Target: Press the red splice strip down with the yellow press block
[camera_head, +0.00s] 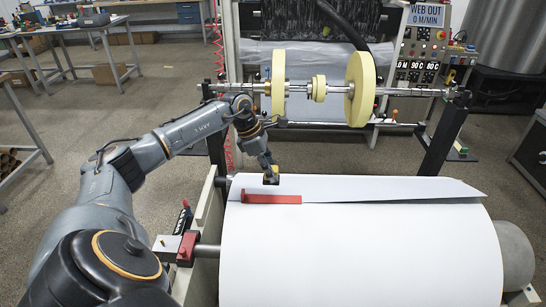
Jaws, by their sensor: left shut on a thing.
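The red splice strip (272,199) lies on the white paper roll, near its left end, along the edge of a paper sheet. My left gripper (270,176) is just above and behind the strip's left half, pointing down. It is shut on a small block, mostly hidden by the fingers; a little yellow shows there, so it appears to be the yellow press block (275,169). A gap seems to show between block and strip, but I cannot tell the exact height. My right gripper is not in view.
The large white paper roll (360,250) fills the front. A loose paper flap (400,188) lies along its top. Behind it, a shaft carries yellow discs (361,89). A control panel (425,45) stands at the back right. A red clamp block (187,247) sits at the roll's left.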

